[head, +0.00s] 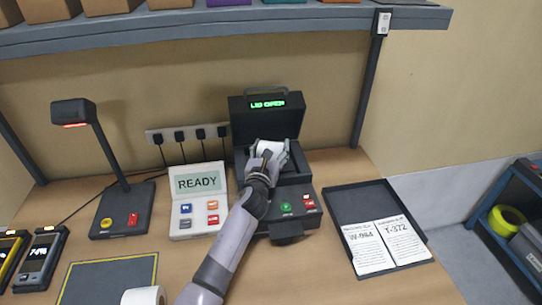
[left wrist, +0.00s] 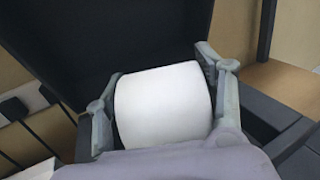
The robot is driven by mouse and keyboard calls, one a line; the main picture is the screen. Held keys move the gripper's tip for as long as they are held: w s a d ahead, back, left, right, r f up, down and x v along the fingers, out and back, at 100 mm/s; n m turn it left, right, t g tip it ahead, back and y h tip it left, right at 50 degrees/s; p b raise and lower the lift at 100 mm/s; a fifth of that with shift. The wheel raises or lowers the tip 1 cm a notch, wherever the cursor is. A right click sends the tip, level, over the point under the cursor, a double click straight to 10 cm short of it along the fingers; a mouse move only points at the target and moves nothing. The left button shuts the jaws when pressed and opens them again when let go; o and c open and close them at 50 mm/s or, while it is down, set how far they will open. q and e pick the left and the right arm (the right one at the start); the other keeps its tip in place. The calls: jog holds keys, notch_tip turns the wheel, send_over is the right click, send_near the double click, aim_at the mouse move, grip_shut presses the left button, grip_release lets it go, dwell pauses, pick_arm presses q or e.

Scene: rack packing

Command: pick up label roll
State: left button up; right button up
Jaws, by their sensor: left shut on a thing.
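A white label roll (left wrist: 163,104) sits between the two fingers of my left gripper (left wrist: 160,100) in the left wrist view. The fingers press on its two ends, so the gripper is shut on it. In the head view, the roll (head: 270,147) and my left gripper (head: 267,158) are at the open bay of the dark label printer (head: 297,191). The printer's lid (head: 280,122) stands up and its green display reads "LID OPEN". I cannot tell whether the roll touches the bay. A second white roll (head: 143,296) lies at the front edge of the view. My right gripper is not in view.
A white panel (head: 197,182) reading "READY" and a scanner on a stand (head: 122,205) are left of the printer. A dark tray (head: 368,207) with two printed sheets is at right. A shelf with boxes (head: 220,22) runs above. Handheld devices (head: 40,258) lie at far left.

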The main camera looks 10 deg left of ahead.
pick_arm(q)
jog(key=c, duration=0.5)
jog(key=shift+r, duration=0.1)
jog(key=shift+c, duration=0.2)
